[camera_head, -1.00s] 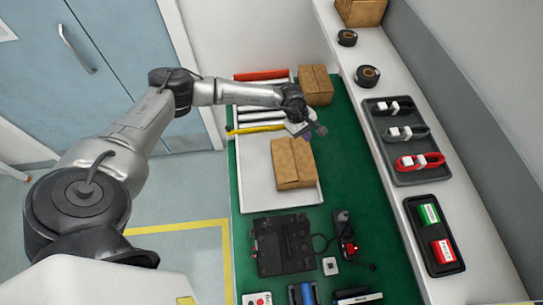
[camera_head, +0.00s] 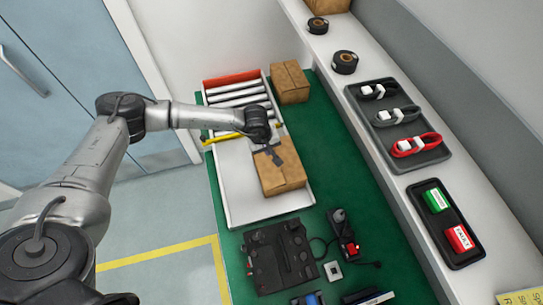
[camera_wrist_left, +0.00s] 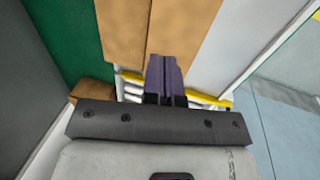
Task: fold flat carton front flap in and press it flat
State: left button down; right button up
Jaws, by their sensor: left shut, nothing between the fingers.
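The brown carton (camera_head: 283,180) lies on the white tray surface (camera_head: 240,190) on the green bench. Its top shows as two brown panels (camera_wrist_left: 125,30) with a dark seam between them in the wrist view. My left gripper (camera_head: 277,158) is over the far end of the carton, pointing down. In the wrist view its purple fingers (camera_wrist_left: 164,72) are together and empty, at the end of the seam. I cannot tell if they touch the cardboard. The carton's far edge and any flap there are hidden by the gripper. My right gripper is not in view.
White rollers with a yellow bar (camera_head: 222,138) lie beyond the carton. Another brown box (camera_head: 290,82) stands at the back. A black device (camera_head: 278,252) sits in front of the tray. A shelf on the right holds trays (camera_head: 405,150) and tape rolls (camera_head: 345,62).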

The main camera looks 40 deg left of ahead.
aim_at(267, 163)
pick_arm(q)
jog(key=shift+x, duration=3.05)
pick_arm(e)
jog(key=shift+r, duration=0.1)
